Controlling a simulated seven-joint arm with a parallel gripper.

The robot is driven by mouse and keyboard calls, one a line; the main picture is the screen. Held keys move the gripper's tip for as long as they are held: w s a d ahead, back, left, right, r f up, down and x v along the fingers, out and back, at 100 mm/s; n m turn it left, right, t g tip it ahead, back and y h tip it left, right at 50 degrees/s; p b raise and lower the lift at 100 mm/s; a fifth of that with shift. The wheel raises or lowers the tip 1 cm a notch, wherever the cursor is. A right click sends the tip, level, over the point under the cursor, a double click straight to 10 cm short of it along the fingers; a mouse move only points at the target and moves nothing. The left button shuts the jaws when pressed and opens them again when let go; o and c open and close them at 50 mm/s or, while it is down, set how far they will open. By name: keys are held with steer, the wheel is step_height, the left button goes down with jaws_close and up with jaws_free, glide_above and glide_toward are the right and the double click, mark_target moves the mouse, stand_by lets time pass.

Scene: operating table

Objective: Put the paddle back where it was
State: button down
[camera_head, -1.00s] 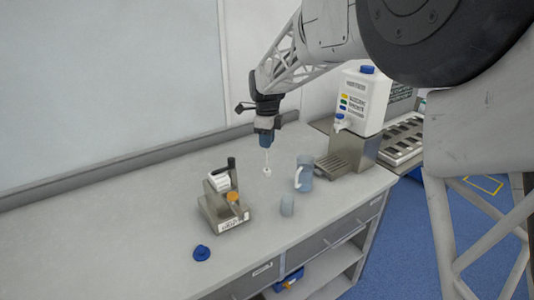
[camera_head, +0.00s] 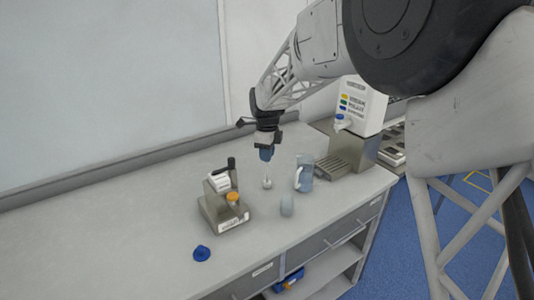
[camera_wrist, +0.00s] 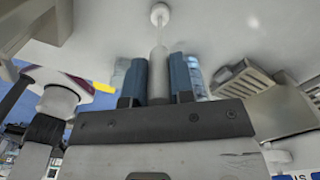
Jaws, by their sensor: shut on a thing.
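The paddle (camera_head: 267,183) is a thin pale rod with a small white rounded end, hanging upright below my gripper (camera_head: 266,153). My gripper points down over the counter, behind the jug and the metal stand. In the wrist view, its blue fingers (camera_wrist: 158,80) are shut on the paddle's grey handle, and the paddle's white end (camera_wrist: 160,14) shows beyond them. The white end is close to the counter top; I cannot tell whether it touches.
A clear jug with a white handle (camera_head: 305,174) stands right of the paddle, and a small cup (camera_head: 287,205) stands in front. A metal stand (camera_head: 211,214) with an orange knob is at left. A blue cap (camera_head: 202,254) lies nearer. A white dispenser (camera_head: 361,108) is at right.

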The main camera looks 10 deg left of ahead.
steer(key=shift+f, duration=0.1)
steer(key=c, duration=1)
jaws_free()
step_height(320, 180, up, 12)
steer(key=shift+r, duration=0.1)
stand_by(0.5)
